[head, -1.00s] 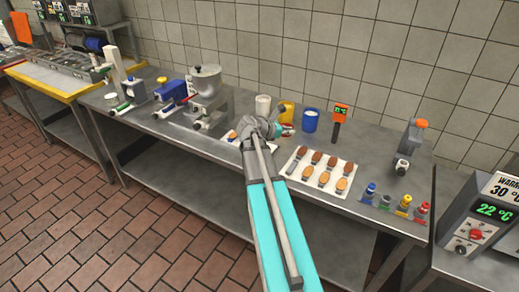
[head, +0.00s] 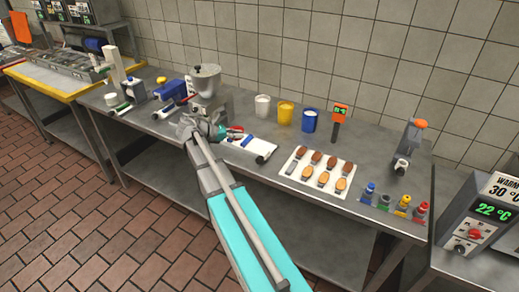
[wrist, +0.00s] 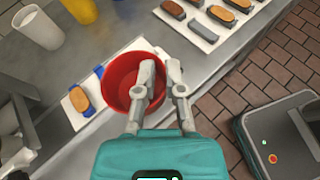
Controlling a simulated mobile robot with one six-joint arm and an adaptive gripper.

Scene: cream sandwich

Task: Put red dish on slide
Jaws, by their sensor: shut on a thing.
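My gripper (wrist: 160,78) is shut on the rim of the red dish (wrist: 114,84), a round open bowl. In the head view the gripper (head: 213,130) is left of the biscuit tray, with a little of the red dish (head: 237,128) showing beside it. The slide seems to be the white board with blue strips (head: 246,141). In the wrist view the dish covers its middle, and one end (wrist: 68,109) shows with a tan-topped biscuit (wrist: 79,99) on it. I cannot tell whether the dish touches the board.
White (head: 262,106), yellow (head: 285,113) and blue (head: 309,121) cups stand behind. A white tray (head: 296,174) of biscuits lies to the right, with small coloured bottles (head: 404,204) beyond. A metal hopper machine (head: 205,82) stands behind my gripper. The counter's front edge is close.

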